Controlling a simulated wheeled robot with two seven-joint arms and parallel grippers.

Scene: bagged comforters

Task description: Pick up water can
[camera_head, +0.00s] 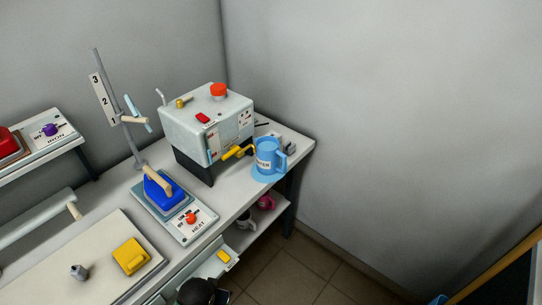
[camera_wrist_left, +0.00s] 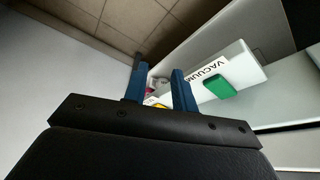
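The water can is not recognizable in that view. A dark rounded shape at the bottom of the head view may be part of my left arm; the fingers are hidden there. My right gripper is not identifiable in either view.
The white machine (camera_head: 207,125) has a yellow handle close to the can. A blue iron (camera_head: 165,192) sits on its base further left. A lower shelf (camera_head: 262,222) holds a pink cup (camera_head: 266,202). A vacuum unit with a green button (camera_wrist_left: 217,87) lies beyond my left fingers.

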